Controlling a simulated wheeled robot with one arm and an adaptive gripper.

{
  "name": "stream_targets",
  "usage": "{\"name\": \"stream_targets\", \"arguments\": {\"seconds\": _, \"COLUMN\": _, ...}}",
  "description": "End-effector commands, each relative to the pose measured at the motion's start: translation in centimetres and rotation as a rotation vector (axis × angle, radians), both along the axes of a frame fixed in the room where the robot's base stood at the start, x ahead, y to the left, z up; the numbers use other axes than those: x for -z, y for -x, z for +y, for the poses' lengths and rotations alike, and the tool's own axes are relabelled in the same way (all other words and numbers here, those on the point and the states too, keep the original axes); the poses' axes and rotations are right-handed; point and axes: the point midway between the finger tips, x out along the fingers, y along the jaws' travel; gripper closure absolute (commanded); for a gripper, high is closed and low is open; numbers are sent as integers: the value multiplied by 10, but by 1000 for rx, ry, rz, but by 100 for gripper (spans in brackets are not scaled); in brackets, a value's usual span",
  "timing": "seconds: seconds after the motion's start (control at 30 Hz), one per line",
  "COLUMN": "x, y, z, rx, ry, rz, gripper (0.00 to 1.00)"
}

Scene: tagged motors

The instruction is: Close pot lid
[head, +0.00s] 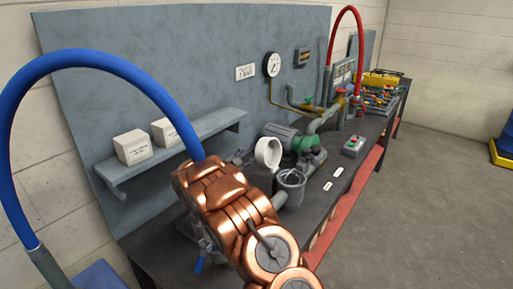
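The pot (290,187) is a grey, round, open-topped vessel on the dark workbench, joined to a pump with a green part. Its lid (268,152) is a pale round disc that stands raised and tilted at the pot's back left, apart from the rim. The pot's mouth is uncovered. My copper-coloured arm fills the lower middle of the head view, in front and to the left of the pot, and hides part of the bench.
A grey pump motor (279,132) sits behind the lid. A blue hose (85,58) arches at the left. A shelf (205,128) holds white boxes. The floor (420,200) at right is clear.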

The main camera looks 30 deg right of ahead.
Motion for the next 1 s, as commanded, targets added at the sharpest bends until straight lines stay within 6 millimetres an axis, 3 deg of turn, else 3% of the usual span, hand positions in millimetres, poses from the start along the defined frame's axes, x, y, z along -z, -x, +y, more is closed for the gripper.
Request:
{"name": "stream_targets", "arguments": {"seconds": 0.4, "x": 0, "y": -18, "z": -49, "rx": 1, "ry": -2, "rz": 1, "gripper": 63}}
{"name": "stream_targets", "arguments": {"seconds": 0.87, "x": 1, "y": -21, "z": -57, "rx": -1, "ry": -1, "rz": 3, "gripper": 63}}
{"name": "stream_targets", "arguments": {"seconds": 1.0, "x": 1, "y": -21, "z": -57, "rx": -1, "ry": -1, "rz": 1, "gripper": 76}}
